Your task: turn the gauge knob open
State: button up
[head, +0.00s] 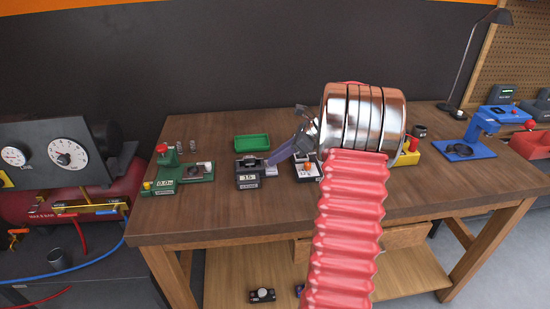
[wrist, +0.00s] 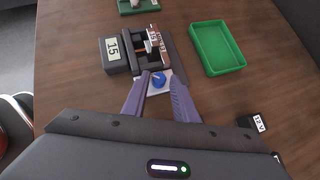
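The black gauge device (head: 247,181) with a "15" label stands on the wooden bench; it also shows in the wrist view (wrist: 116,66). A blue round knob (wrist: 158,80) sits on a pale plate at the device's near end in the wrist view. My gripper (wrist: 160,81) has its two purple fingers apart, with the knob showing between the tips. I cannot tell whether the tips are level with the knob or above it. In the head view my gripper (head: 268,160) reaches left to the device, and its fingers hide the knob.
An empty green tray (head: 252,143) lies behind the device. A green device (head: 180,177) stands to the left, and a white-based unit with an orange knob (head: 307,169) to the right. A small black labelled block (wrist: 256,123) is near the right finger. The front bench strip is clear.

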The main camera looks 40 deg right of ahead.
jog(key=shift+w+a+f, duration=0.15)
jog(key=shift+w+f, duration=0.1)
jog(key=shift+f, duration=0.05)
